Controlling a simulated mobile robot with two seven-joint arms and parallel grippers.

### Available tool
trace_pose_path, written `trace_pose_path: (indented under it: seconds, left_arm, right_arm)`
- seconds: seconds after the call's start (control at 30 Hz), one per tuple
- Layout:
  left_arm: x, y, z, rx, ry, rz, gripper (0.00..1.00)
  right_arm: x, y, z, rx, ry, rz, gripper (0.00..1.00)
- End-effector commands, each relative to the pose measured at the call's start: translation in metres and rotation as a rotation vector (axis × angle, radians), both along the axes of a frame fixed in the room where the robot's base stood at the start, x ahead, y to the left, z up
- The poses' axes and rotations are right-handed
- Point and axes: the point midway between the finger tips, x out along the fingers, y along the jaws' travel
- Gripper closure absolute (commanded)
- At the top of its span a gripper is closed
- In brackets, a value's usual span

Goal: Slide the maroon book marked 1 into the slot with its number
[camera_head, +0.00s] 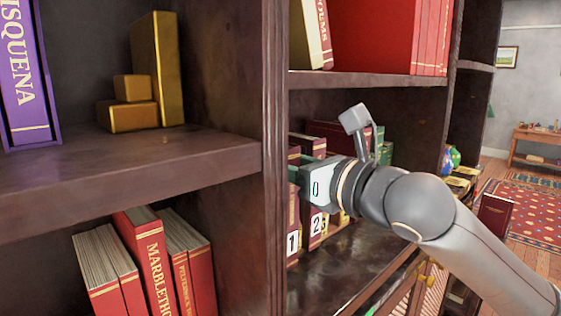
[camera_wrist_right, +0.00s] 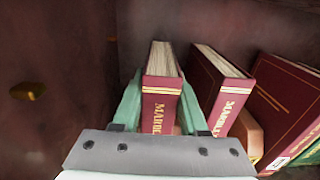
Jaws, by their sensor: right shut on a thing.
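The maroon book marked 1 (camera_head: 293,218) stands roughly upright in the right bookcase bay, close to the dark post, with its white number label low on the spine. My right gripper (camera_head: 299,174) reaches in from the right at the upper part of this book. In the right wrist view, the green fingers of my right gripper (camera_wrist_right: 161,98) are on both sides of a maroon book (camera_wrist_right: 162,84) with gold lettering, shut on it. A numbered slot is not clearly visible. My left gripper is not in view.
A maroon book marked 2 (camera_head: 317,218) stands just right of the held one; more books (camera_wrist_right: 219,90) lean beside it in the wrist view. The dark post (camera_head: 275,120) is close on the left. The shelf front (camera_head: 335,275) is bare.

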Motion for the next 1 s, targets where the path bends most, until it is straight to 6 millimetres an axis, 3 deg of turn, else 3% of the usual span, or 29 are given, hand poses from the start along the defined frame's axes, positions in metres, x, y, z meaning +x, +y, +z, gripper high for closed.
trace_pose_path:
  seconds: [0.5,0.53,0.83,1.0]
  left_arm:
    - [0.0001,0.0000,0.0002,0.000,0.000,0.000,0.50]
    - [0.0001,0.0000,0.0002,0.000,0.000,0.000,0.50]
    - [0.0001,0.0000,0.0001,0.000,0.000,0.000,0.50]
    - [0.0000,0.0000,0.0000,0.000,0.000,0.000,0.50]
  right_arm:
    - [0.0086,0.0073,0.0039,0.003,-0.009,0.000,1.00]
    - [0.0086,0.0071,0.0038,0.003,-0.010,0.000,0.55]
    - [0.0089,0.0070,0.0014,0.000,-0.004,0.000,0.23]
    - [0.0090,0.0069,0.0007,0.000,-0.002,-0.001,0.23]
